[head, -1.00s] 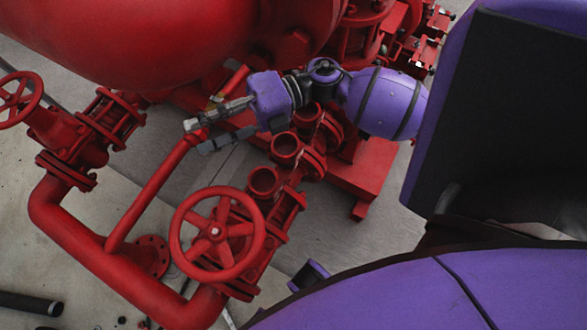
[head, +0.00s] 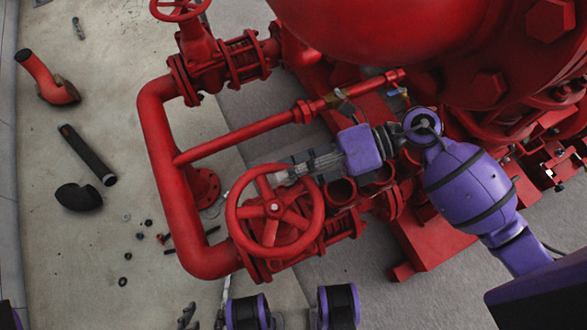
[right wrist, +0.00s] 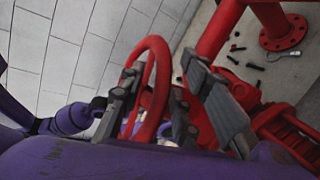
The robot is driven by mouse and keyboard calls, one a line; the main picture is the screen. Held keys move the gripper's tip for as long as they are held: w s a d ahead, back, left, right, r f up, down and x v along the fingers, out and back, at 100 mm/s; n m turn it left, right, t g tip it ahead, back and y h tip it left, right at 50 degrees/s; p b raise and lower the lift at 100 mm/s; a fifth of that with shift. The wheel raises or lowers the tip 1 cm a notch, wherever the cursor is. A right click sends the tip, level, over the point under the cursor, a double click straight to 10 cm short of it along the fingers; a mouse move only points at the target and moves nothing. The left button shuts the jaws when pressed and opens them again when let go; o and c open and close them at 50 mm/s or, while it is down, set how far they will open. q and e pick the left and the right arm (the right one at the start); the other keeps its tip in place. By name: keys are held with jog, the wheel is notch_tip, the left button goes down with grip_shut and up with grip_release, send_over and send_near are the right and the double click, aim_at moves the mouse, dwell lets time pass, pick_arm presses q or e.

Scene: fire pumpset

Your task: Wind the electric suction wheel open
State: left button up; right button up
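The red handwheel (head: 272,209), spoked, sits on a valve near the bottom centre of the head view. A second red handwheel (head: 180,6) is cut by the top edge; no label shows which is the electric suction wheel. My right gripper (head: 287,175) is at the near wheel's upper right rim. In the right wrist view its fingers (right wrist: 168,95) are apart, with the wheel's rim (right wrist: 157,80) between them, close to the left finger. Contact is unclear. Dark finger-like parts at the bottom edge look like my left gripper (head: 204,316), mostly cut off.
A red pipe (head: 160,150) runs left of the wheel, and a thinner pipe (head: 245,132) slants above it. The large red casing (head: 390,30) fills the top right. A black tube (head: 87,155) and small loose parts lie on the floor.

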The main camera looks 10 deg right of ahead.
jog(key=shift+a, duration=0.1)
grip_shut()
dwell(0.5)
